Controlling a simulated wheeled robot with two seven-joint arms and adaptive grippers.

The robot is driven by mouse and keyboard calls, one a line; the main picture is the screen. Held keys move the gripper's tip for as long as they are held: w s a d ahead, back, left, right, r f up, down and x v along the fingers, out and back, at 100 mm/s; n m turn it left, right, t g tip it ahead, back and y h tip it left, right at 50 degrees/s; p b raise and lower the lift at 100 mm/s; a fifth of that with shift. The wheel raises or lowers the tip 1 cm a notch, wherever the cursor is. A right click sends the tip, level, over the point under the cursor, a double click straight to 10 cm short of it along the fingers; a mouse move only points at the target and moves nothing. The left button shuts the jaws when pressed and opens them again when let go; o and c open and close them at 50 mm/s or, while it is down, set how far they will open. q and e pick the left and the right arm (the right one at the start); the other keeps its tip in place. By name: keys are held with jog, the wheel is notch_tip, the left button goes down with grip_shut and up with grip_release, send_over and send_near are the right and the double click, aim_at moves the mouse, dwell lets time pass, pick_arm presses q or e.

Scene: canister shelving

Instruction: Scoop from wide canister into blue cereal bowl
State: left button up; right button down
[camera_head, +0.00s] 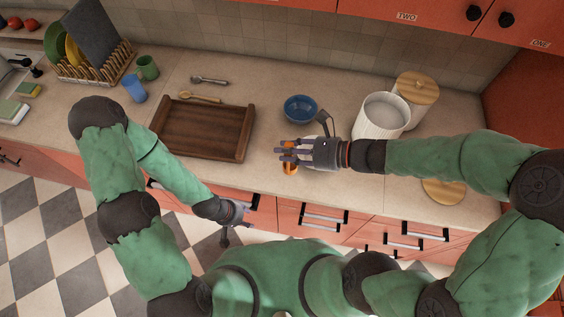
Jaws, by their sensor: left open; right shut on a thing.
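The wide canister (372,126) is white, ribbed and open, standing upright on the counter at the right, with pale contents inside. The blue cereal bowl (299,109) sits upright on the counter, left of the canister. My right gripper (290,155) is over the counter in front of the bowl, left of and nearer me than the canister. It is shut on a mostly hidden thing; orange and whitish parts (291,169) show beneath its fingers. I cannot tell its shape. My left gripper (243,211) is open and empty, low at the counter's front edge.
A second canister with a wooden lid (417,88) stands behind the wide one. A loose round wooden lid (443,191) lies at the front right. A brown tray (244,143), spoons, cups and a dish rack (95,70) are to the left.

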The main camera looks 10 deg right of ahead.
jog(key=w+d+r+m+t+h+p, duration=0.2)
jog(key=w+d+r+p, duration=0.2)
jog(key=w+d, duration=0.3)
jog(key=w+d+r+m+t+h+p, duration=0.1)
jog(key=w+d+r+m+t+p, duration=0.35)
jog(key=d, duration=0.45)
jog(key=w+d+r+m+h+p, duration=0.1)
jog(key=w+d+r+h+p, duration=0.1)
jog(key=d, duration=0.7)
jog(key=w+d+r+m+t+h+p, duration=0.1)
jog(key=w+d+r+h+p, duration=0.1)
jog(key=d, duration=0.7)
jog(key=w+r+p, duration=0.1)
jog(key=w+p, duration=0.1)
jog(key=p, duration=0.1)
jog(key=shift+w+d+h, duration=0.2)
jog(key=shift+w+h, duration=0.1)
jog(key=shift+w, duration=0.1)
jog(key=shift+m, duration=0.25)
notch_tip(320, 180, down, 22)
jog(key=b, duration=1.9)
jog(key=shift+r, duration=0.15)
